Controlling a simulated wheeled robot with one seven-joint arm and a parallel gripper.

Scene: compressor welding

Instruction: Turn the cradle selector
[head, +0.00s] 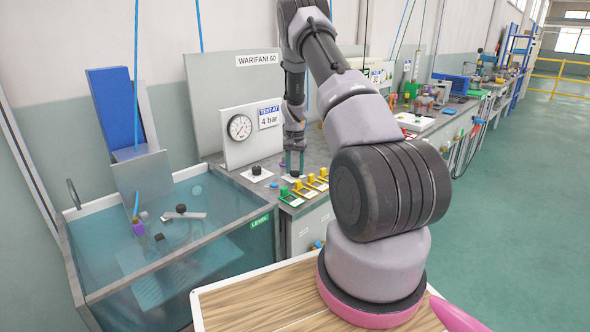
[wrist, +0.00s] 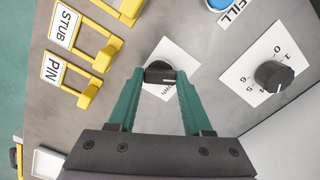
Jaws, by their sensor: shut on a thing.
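The cradle selector (wrist: 160,70) is a black knob with a pale pointer line, on a small white plate with partly hidden lettering that seems to read DOWN. My gripper (wrist: 161,77) has its two green fingers on either side of the knob, shut on it. In the wrist view the pointer line points to the right. In the head view my gripper (head: 292,164) reaches down to the grey bench top beside the gauge board, and the selector is mostly hidden there.
A second black knob (wrist: 274,75) on a numbered plate stands right of my gripper. Yellow clamps labelled STUB (wrist: 64,27) and PIN (wrist: 52,71) are at left. A blue button (wrist: 217,4) is near FILL. The water tank (head: 180,245) and gauge (head: 239,127) lie left in the head view.

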